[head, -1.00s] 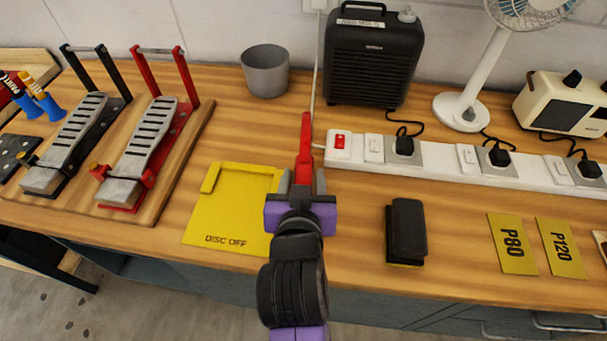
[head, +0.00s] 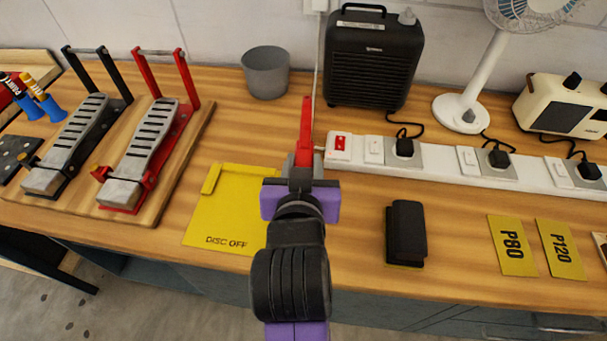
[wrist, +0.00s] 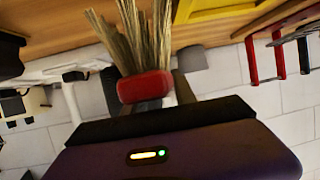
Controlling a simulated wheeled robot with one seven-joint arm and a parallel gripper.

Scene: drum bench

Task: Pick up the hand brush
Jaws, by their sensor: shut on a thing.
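The hand brush (head: 306,128) is held in my gripper (head: 301,168). In the head view its red handle points up and away from the jaws, above the bench. In the wrist view the red end of the brush (wrist: 145,87) sits between the fingers, with pale bristles (wrist: 135,38) fanning out beyond it. My gripper is shut on the brush. In the head view the bristles are hidden, and the gripper body covers part of the brush.
A yellow "DISC OFF" plate (head: 217,232) lies left of my gripper. A white power strip (head: 450,168) runs to the right, with a black heater (head: 372,65) behind. A dark block (head: 406,232) and yellow P80 (head: 512,245) and P120 (head: 561,248) sheets lie front right. A grey cup (head: 266,72) stands behind.

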